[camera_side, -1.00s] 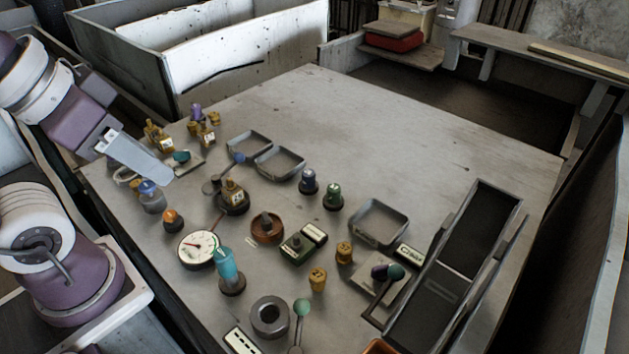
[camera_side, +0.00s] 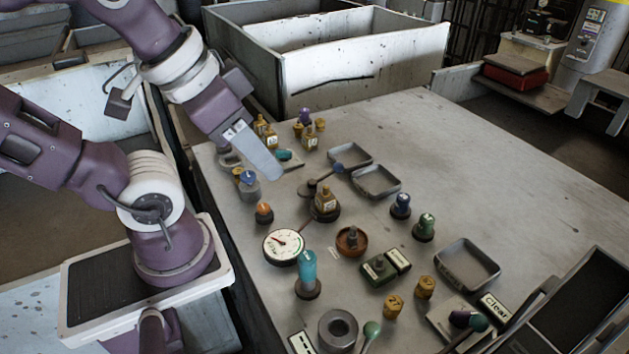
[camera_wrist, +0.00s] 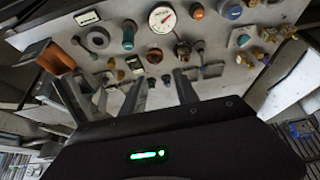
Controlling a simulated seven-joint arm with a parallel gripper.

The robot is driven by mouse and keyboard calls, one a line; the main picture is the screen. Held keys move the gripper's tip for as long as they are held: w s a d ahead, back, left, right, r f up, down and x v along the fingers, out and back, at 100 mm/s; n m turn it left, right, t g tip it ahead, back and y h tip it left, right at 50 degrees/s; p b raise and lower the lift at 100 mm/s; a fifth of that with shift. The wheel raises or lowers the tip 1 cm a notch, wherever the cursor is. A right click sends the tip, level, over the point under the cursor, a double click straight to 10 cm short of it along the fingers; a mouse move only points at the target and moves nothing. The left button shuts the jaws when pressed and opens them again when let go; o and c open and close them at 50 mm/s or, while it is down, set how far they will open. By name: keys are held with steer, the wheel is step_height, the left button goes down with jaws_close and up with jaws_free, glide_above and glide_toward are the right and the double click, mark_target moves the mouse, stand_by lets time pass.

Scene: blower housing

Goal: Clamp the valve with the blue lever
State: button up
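The valve with the blue lever (camera_side: 326,204) stands on the table, with a brass labelled body on a dark round base. Its dark arm appears to lead up and right to a blue knob (camera_side: 338,168), though the exact joint is hard to make out. My gripper (camera_side: 272,174) is above the table in the side view, up and left of the valve and apart from it. In the wrist view my gripper's fingers (camera_wrist: 125,76) are spread, with nothing visible held between them. A brass valve also shows in the wrist view, but I cannot tell whether it is this one.
A blue-capped jar (camera_side: 250,186) and an orange-topped knob (camera_side: 264,213) stand left of the valve. A dial gauge (camera_side: 284,247) and a teal cylinder (camera_side: 307,268) are below it. Grey trays (camera_side: 376,181) lie to the right.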

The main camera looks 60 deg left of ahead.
steer(key=shift+o, duration=0.8)
steer(key=shift+w, duration=0.2)
steer(key=n+g+y, duration=0.2)
steer(key=g, duration=0.4)
glide_toward(339, 163)
steer(key=f, duration=0.5)
steer(key=a+f, duration=0.1)
steer(key=f, duration=0.2)
steer(key=shift+s+a+f, duration=0.2)
steer(key=shift+f, duration=0.55)
jaws_close()
